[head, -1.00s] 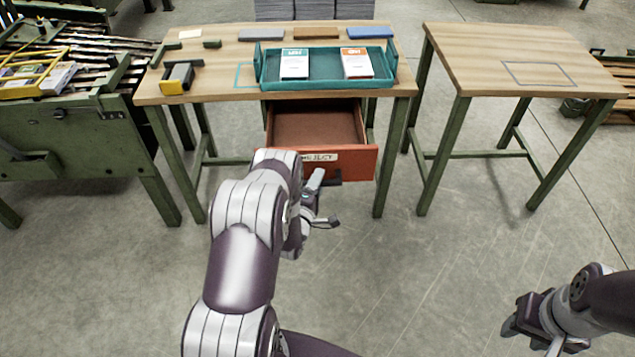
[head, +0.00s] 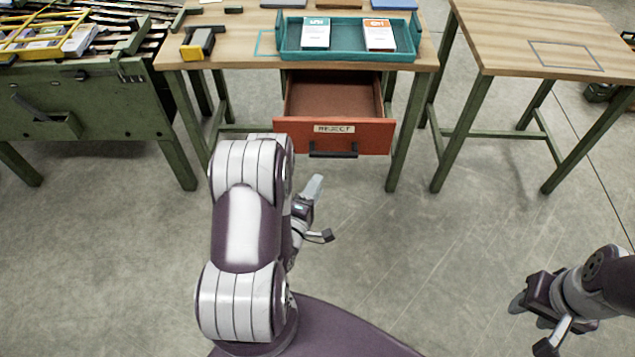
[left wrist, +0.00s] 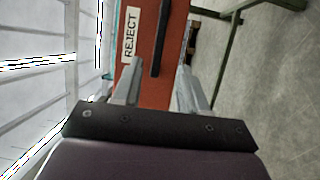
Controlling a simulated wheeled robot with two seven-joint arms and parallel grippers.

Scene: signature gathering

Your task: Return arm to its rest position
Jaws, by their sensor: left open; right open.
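My left gripper (head: 318,212) is open and empty, in front of and below the pulled-out drawer, apart from its handle. In the left wrist view its two fingers (left wrist: 158,92) stand spread with nothing between them. The orange-red drawer (head: 290,137), labelled REJECT, hangs open under the middle table, and its visible inside is empty. Its dark handle (head: 333,151) is free; it also shows in the left wrist view (left wrist: 161,45). My right gripper (head: 528,325) is open and empty at the lower right, above the floor.
The middle table (head: 235,48) bears a teal tray (head: 347,53) with a green-labelled booklet (head: 316,33) and an orange-labelled booklet (head: 380,35). A yellow-and-black tool (head: 198,43) lies left of it. A bare side table (head: 510,45) stands right. The floor between my arms is clear.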

